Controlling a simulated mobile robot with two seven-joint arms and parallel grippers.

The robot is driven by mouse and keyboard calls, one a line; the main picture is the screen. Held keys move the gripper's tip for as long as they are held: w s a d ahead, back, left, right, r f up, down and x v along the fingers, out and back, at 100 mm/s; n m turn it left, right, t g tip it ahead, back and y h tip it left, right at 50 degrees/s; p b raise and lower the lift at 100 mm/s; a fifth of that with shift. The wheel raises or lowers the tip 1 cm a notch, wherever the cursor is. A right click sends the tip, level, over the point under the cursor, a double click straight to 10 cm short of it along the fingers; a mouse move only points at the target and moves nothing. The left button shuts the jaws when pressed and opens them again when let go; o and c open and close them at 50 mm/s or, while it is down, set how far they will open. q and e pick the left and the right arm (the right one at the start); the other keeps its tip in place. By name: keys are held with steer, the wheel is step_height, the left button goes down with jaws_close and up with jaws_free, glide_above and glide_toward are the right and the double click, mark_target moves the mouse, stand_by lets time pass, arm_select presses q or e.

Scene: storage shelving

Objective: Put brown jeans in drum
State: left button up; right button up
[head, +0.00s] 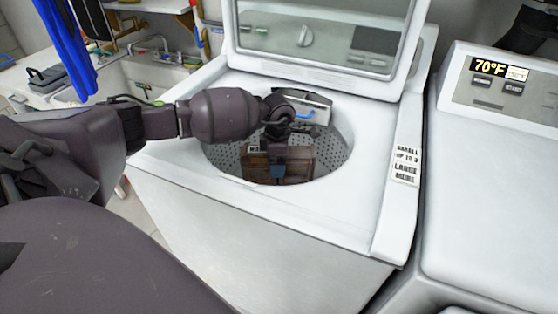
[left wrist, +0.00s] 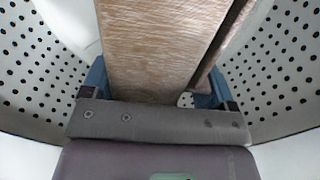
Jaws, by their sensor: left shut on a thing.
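The brown jeans (head: 299,166) show as a flat, board-like brown piece inside the round opening of the washer. In the left wrist view the jeans (left wrist: 150,45) lie between my left gripper's blue fingers and stretch away from it. My left gripper (head: 278,171) reaches down into the opening and is shut on the jeans; its fingers also show in the left wrist view (left wrist: 158,88). The perforated drum (head: 337,150) surrounds them, and its wall (left wrist: 40,70) fills both sides of the left wrist view. Whether the jeans touch the drum floor is hidden. My right gripper is out of view.
The white washer (head: 260,250) has its lid (head: 315,68) raised behind the opening. A second white machine (head: 500,180) stands close on the right. A sink (head: 160,72) and hanging blue cloth (head: 68,45) are at the back left.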

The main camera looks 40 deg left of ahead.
arm_select(q)
steer(key=shift+f, duration=0.2)
steer(key=shift+r, duration=0.1)
steer(key=shift+f, duration=0.45)
steer(key=shift+f, duration=0.2)
steer(key=o, duration=1.5)
steer(key=shift+c, duration=0.2)
steer(key=shift+r, duration=0.1)
